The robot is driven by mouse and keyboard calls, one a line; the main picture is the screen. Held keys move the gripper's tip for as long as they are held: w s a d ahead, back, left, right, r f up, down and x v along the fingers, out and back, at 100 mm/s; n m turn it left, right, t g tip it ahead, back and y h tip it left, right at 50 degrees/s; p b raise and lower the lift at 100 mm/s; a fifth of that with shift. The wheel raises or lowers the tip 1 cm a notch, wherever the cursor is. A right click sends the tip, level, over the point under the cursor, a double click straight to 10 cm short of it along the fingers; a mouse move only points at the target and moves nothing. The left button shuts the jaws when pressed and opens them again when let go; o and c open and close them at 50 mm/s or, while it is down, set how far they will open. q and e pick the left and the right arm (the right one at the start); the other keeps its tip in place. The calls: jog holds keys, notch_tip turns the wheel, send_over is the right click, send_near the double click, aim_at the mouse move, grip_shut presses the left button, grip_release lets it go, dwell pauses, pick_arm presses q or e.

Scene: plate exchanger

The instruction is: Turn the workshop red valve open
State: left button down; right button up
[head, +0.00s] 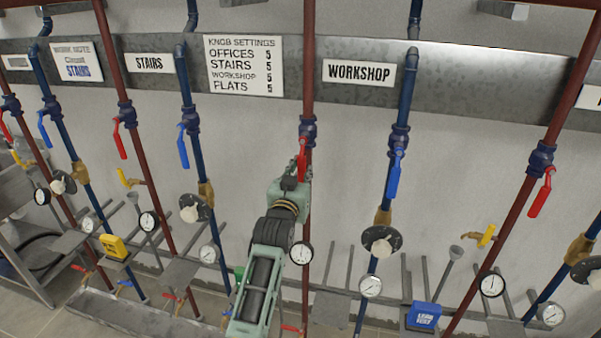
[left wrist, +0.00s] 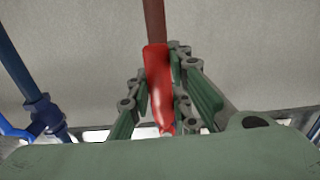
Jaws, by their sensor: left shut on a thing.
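The workshop red valve has a red lever handle (head: 303,158) hanging below its dark blue body (head: 308,132) on a red pipe, just left of the WORKSHOP sign (head: 359,73). My left gripper (head: 298,172) is at this handle, its arm rising from below. In the left wrist view the red handle (left wrist: 158,85) stands between the green fingers of my left gripper (left wrist: 162,95), which are shut on it. The handle points down, roughly along the pipe. The gripper hides part of the pipe behind. My right gripper is not in view.
A blue-handled valve (head: 394,175) hangs on the blue pipe to the right. Another red-handled valve (head: 541,193) is farther right. Gauges, such as one (head: 301,253) beside my left arm, and yellow levers sit lower down. The wall between the pipes is clear.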

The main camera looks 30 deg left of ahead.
pick_arm(q)
jog(key=shift+d+f, duration=0.1)
jog(key=shift+f, duration=0.1)
jog(key=c, duration=1.6)
grip_release()
jog(key=shift+r, duration=0.1)
jog(key=shift+s, duration=0.1)
jog(key=v, duration=1.1)
jog(key=shift+s, duration=0.4)
